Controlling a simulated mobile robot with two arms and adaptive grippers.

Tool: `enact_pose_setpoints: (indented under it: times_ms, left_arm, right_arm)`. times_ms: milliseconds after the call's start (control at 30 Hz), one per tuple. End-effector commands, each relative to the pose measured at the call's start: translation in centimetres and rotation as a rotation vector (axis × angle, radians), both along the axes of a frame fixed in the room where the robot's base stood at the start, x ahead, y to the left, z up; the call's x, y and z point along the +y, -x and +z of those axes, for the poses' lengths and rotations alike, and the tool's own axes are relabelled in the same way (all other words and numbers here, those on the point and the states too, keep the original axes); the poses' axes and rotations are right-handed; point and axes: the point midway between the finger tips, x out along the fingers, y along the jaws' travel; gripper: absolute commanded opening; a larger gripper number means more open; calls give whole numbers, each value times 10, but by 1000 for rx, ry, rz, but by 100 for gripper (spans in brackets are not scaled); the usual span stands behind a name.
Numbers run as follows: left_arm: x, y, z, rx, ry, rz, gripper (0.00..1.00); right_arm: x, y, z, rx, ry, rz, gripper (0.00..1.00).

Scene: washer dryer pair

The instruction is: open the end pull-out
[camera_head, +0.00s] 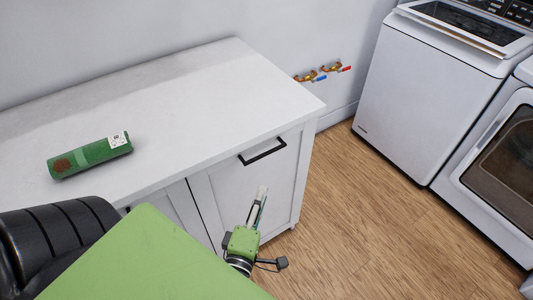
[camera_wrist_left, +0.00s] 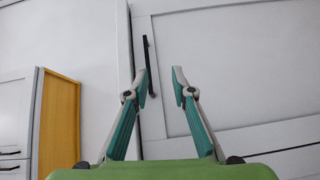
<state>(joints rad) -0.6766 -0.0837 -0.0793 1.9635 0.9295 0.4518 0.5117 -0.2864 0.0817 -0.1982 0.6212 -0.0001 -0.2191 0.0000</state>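The end pull-out (camera_head: 228,185) is a white panelled front at the right end of the counter. It sits flush and closed, with a black bar handle (camera_head: 263,152) near its top. My left gripper (camera_head: 262,194) is in front of this panel, below the handle in the head view. In the left wrist view the gripper (camera_wrist_left: 159,76) is open and empty. There the handle (camera_wrist_left: 149,65) runs upright just beside the left finger, which partly overlaps it. I cannot tell the depth between finger and handle. My right gripper is not in view.
A white washer (camera_head: 425,95) and a dryer (camera_head: 500,165) stand at the right. The wooden floor (camera_head: 370,215) between them and the cabinet is clear. Water taps (camera_head: 323,73) are on the wall.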

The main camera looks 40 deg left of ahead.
Motion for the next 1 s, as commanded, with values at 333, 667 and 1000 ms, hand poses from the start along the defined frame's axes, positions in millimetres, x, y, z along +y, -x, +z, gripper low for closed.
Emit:
enact_pose_setpoints:
  times_ms: [333,667,1000]
  left_arm:
    - [23,-18,28,-67,57,52,23]
    - [47,-78,28,-65,54,50,23]
    - [64,-119,25,-62,53,49,23]
  right_arm:
    - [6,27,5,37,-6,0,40]
    - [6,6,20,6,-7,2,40]
    - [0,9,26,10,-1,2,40]
